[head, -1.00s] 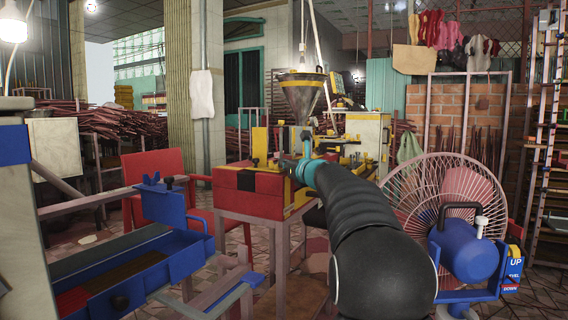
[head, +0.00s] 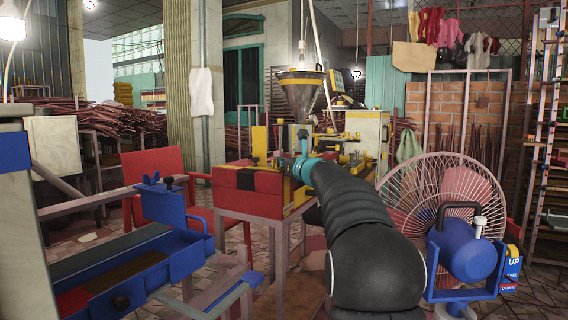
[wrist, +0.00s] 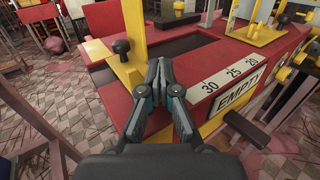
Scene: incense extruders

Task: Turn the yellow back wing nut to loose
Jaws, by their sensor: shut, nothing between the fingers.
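My gripper (wrist: 157,66) is shut and empty in the wrist view, above the red bed of the red and yellow extruder (wrist: 105,20). The bed bears a scale plate (wrist: 232,84) marked 30, 25, 20 and EMPTY, just right of the fingers. A yellow post with a black knob (wrist: 121,46) stands left of the fingertips. In the head view my gripper (head: 302,137) is in front of the yellow parts below the hopper (head: 302,92), and its fingertips are hard to make out. I cannot single out the yellow back wing nut in either view.
A fan (head: 446,190) stands on the right beside my arm. A red chair (head: 152,168) is behind the blue machine. Yellow fittings (wrist: 283,74) stick out at the right in the wrist view.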

